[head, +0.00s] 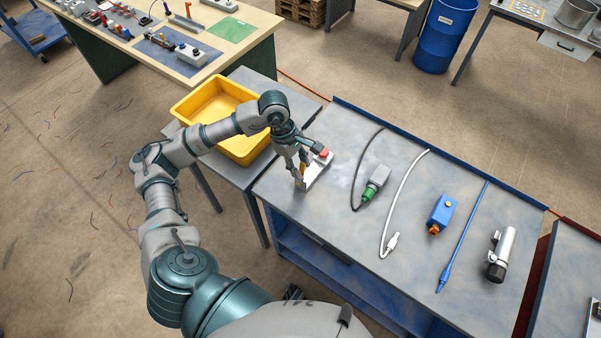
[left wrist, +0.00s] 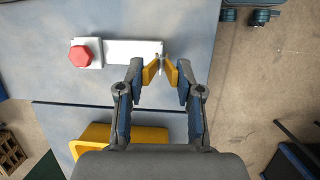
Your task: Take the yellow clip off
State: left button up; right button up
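A white bar-shaped part with a red button (head: 324,153) lies at the left end of the grey bench. The left wrist view shows the bar (left wrist: 130,48) and its red octagonal button (left wrist: 83,55). My left gripper (head: 302,178) points down at the end of the bar away from the button. No other clip is distinguishable. My right gripper is out of view.
A yellow bin (head: 213,101) stands on a side table left of the grey bench (head: 330,220). Right of the gripper lie a black cable with a green-ended connector (head: 374,184), a white cable (head: 391,205), a blue box (head: 441,214), a blue rod (head: 464,232) and a silver cylinder (head: 501,250).

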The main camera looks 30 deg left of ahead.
pick_arm(q)
jog(key=shift+c, duration=0.9)
jog(key=shift+r, duration=0.15)
jog(key=shift+s+r+p, duration=0.1)
jog(key=shift+r+p, duration=0.8)
jog(key=shift+r, duration=0.5)
jog(key=shift+r, duration=0.1)
notch_tip(320, 180, up, 4)
jog(key=shift+s+f+p, duration=0.15)
jog(key=shift+p, duration=0.9)
